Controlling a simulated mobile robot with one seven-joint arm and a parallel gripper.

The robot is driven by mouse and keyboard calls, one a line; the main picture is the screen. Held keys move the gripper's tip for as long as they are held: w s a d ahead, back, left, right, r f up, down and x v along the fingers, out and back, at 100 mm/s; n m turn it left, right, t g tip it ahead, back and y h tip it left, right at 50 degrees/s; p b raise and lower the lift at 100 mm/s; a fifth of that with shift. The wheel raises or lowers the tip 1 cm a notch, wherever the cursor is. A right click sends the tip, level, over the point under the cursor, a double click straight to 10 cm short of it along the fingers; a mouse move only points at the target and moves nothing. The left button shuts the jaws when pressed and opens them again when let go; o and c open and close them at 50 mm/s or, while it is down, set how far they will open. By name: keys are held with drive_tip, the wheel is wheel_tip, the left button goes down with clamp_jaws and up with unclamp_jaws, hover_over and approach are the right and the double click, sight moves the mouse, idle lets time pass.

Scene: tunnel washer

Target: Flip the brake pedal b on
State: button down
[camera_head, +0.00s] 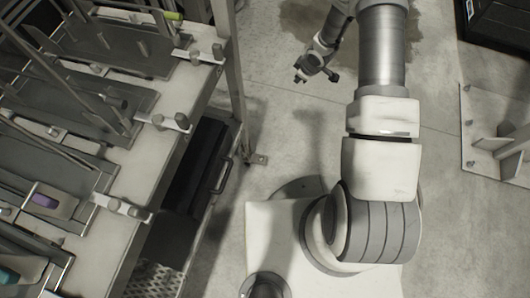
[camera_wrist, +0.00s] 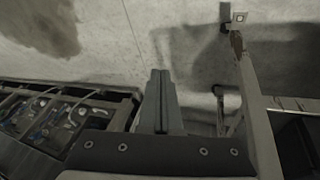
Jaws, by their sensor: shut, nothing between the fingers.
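Several pedal-like metal levers and plates sit along the bench (camera_head: 172,172) at the left of the head view. One has a purple piece (camera_head: 45,201), one a teal piece (camera_head: 8,276), one a yellow-green tip (camera_head: 172,16). I cannot tell which of them is brake pedal b. My gripper (camera_wrist: 160,72) is shut and empty in the wrist view, its fingers pointing over bare floor. In the head view, the end of my arm (camera_head: 315,66) hangs over the floor, right of the bench and apart from it.
A bench post (camera_head: 236,75) with a floor foot (camera_head: 257,159) stands between the arm and the levers. A dark box with a handle (camera_head: 222,178) is under the bench. A bolted floor plate (camera_head: 476,136) lies at right, and a black case (camera_head: 497,24) at top right.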

drive_tip(key=s+a+f+n+y+b, duration=0.1)
drive_tip(key=s+f, duration=0.3)
drive_tip(key=f, duration=0.5)
drive_tip(key=s+a+f+n+g+y+b, duration=0.1)
drive_tip(key=s+a+f, duration=0.3)
drive_tip(key=f, duration=0.5)
drive_tip(key=s+a+f+g+y+b, duration=0.1)
drive_tip(key=s+a+f+y+b, duration=0.1)
drive_tip(key=s+f, duration=0.3)
wheel_tip(320, 180, down, 4)
drive_tip(key=shift+s+a+f+n+b, duration=0.15)
drive_tip(key=shift+s+a+n+b, duration=0.25)
drive_tip(key=shift+a, duration=0.3)
drive_tip(key=shift+f, duration=0.1)
drive_tip(key=b, duration=0.5)
hover_over(261, 159)
drive_tip(key=f, duration=0.9)
drive_tip(key=shift+s+d+f, duration=0.1)
drive_tip(key=shift+s+d, duration=0.05)
drive_tip(key=shift+d, duration=0.2)
drive_tip(key=shift+s+d+f+b, duration=0.1)
drive_tip(key=shift+d+f+b, duration=0.15)
drive_tip(key=shift+f, duration=0.3)
drive_tip(key=shift+d+f+b, duration=0.1)
drive_tip(key=shift+d+f, duration=0.1)
drive_tip(key=shift+f, duration=0.35)
drive_tip(key=shift+d+f, duration=0.15)
drive_tip(key=shift+f, duration=0.3)
